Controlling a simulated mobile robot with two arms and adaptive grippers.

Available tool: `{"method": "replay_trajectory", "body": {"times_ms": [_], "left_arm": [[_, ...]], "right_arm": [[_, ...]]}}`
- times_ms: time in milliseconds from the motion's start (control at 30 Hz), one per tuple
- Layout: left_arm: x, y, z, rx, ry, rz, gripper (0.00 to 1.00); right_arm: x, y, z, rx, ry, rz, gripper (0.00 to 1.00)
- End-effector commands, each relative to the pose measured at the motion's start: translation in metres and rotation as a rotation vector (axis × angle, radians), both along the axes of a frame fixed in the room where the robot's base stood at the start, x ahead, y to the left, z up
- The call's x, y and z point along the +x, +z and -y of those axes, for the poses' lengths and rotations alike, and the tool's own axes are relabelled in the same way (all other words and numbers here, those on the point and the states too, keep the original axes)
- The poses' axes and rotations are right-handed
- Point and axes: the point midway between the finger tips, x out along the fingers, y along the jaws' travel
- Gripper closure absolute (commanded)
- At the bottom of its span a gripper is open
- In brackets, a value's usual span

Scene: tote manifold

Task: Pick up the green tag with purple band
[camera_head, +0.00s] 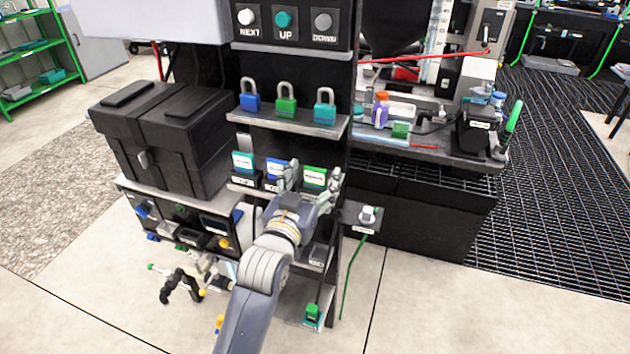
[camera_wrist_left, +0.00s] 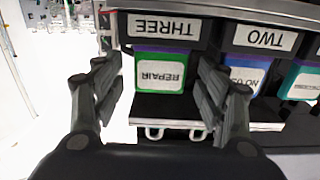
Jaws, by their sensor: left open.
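The green tag with purple band (camera_wrist_left: 160,88) has a white label reading REPAIR, upside down in the left wrist view. A purple strip runs along its edge beside the slot marked THREE (camera_wrist_left: 163,27). In the head view the green tag (camera_head: 314,179) stands at the right end of a row of tags on the middle shelf. My left gripper (camera_head: 312,184) is open in front of it. In the left wrist view the fingers (camera_wrist_left: 157,85) lie on either side of the tag, with gaps showing, and hold nothing. My right gripper is not in view.
A blue tag (camera_wrist_left: 246,77) in slot TWO is close beside the green one, with a teal tag (camera_head: 243,162) beyond. Padlocks, including a green one (camera_head: 286,103), stand on the shelf above. A black case (camera_head: 165,130) is at left.

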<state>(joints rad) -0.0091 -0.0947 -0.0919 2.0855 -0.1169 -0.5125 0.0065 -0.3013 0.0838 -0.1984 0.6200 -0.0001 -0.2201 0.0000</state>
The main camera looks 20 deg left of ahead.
Motion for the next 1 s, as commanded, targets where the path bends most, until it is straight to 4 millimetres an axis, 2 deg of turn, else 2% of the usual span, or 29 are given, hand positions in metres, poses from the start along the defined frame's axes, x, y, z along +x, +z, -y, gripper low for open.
{"method": "replay_trajectory", "body": {"times_ms": [100,133,300,767,1000], "left_arm": [[0.0,0.0,0.0,-0.001,0.0,0.0,0.33],[0.0,0.0,0.0,-0.001,0.0,0.0,0.38],[0.0,0.0,0.0,-0.001,0.0,0.001,0.76],[0.0,0.005,0.0,-0.001,0.0,0.003,0.78],[0.0,0.034,0.0,-0.001,0.0,0.008,0.78]], "right_arm": [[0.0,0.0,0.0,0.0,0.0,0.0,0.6],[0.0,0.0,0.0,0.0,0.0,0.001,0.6],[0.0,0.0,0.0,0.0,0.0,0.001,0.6],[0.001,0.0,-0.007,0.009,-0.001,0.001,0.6],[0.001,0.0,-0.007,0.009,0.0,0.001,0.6]]}}
